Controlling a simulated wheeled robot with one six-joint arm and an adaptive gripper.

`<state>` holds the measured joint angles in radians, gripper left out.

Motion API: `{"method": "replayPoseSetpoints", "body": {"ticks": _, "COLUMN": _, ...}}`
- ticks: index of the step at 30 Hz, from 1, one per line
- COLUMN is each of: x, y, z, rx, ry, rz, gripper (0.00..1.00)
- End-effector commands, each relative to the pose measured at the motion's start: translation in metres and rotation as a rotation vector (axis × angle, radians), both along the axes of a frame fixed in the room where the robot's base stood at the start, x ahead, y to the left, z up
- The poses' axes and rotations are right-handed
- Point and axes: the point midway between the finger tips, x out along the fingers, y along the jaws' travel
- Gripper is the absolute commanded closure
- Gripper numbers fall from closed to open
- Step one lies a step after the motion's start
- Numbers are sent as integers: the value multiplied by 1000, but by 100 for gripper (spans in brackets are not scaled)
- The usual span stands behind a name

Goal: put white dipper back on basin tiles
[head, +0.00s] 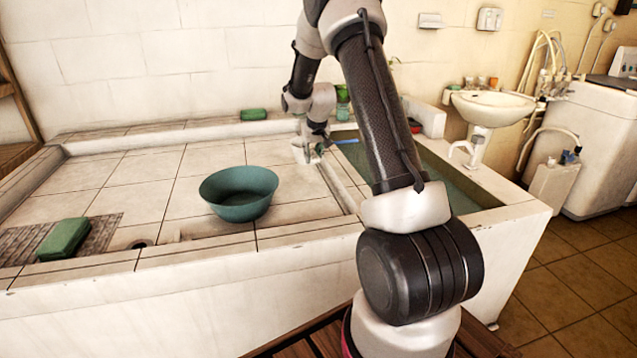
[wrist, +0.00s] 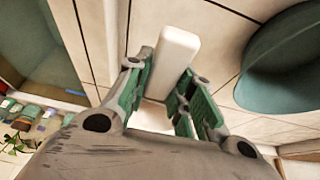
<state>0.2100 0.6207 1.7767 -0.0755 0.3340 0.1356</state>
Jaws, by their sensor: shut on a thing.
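The white dipper (head: 299,151) is at the far right of the tiled basin floor (head: 215,158), close to the low divider beside the water trough. My gripper (head: 317,150) is right beside it, on its right side in the head view. In the wrist view my gripper (wrist: 166,80) has its green-padded fingers shut on a white bar-like part of the dipper (wrist: 173,62). More white shows between the fingers lower down. Tiles lie beneath it. I cannot tell whether the dipper touches the tiles or hangs just above them.
A green bowl (head: 239,193) stands on the tiles nearer me; it also shows in the wrist view (wrist: 285,65). A green block (head: 64,239) lies front left, another (head: 253,115) on the back ledge. The water trough (head: 440,180) is to the right.

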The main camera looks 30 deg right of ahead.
Motion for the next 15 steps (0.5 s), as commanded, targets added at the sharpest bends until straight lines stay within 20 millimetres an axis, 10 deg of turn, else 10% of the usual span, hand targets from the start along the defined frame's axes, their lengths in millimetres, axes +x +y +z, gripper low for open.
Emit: {"method": "replayPoseSetpoints", "body": {"ticks": 15, "x": -1, "y": -1, "z": -75, "rx": 0, "ry": 4, "rz": 0, "gripper": 100}}
